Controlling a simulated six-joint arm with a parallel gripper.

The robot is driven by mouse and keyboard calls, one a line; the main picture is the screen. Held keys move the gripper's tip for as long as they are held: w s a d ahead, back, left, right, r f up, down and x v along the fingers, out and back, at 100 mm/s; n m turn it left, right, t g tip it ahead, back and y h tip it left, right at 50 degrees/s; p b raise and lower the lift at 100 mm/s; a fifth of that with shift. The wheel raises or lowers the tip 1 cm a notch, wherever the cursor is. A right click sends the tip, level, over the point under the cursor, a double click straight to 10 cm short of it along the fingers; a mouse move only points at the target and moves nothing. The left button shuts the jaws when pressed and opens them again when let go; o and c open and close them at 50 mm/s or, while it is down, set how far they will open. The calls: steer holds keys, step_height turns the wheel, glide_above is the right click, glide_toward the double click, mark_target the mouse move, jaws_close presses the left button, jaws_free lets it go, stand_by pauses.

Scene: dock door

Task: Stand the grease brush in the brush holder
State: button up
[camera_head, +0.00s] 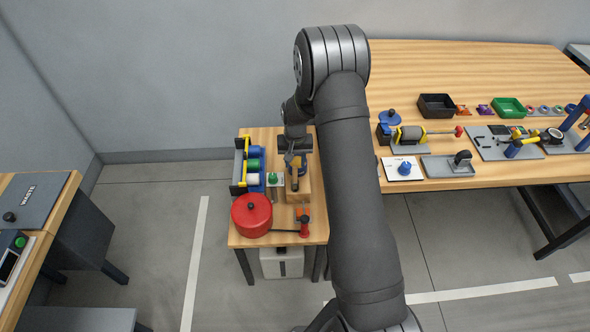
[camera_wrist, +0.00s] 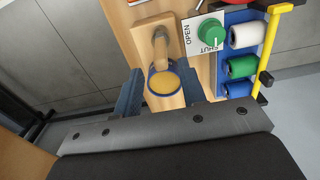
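My gripper (camera_wrist: 164,88) points down over the small side table, with its two blue-grey fingers apart. Between them is a round tan end with a blue rim (camera_wrist: 165,82), which looks like part of the grease brush. The fingers flank it closely; I cannot tell whether they press on it. Beyond it a short brownish stem (camera_wrist: 160,45) shows over a pale wooden block (camera_wrist: 141,35), which may be the brush holder. In the head view the wooden block (camera_head: 302,189) is below my gripper (camera_head: 295,165), and the brush is small and partly hidden there.
A green knob on an OPEN/SHUT plate (camera_wrist: 211,32) is close beside the block. A blue rack (camera_wrist: 236,18) with rolls and a yellow bar stands beyond it. A red pot (camera_head: 251,215) sits at the table's front. A large bench (camera_head: 460,60) on the right holds several tools.

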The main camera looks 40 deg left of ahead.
mark_target(295, 168)
step_height(295, 168, up, 5)
steer(key=shift+r, duration=0.1)
stand_by(0.4)
steer(key=shift+f, duration=4.35)
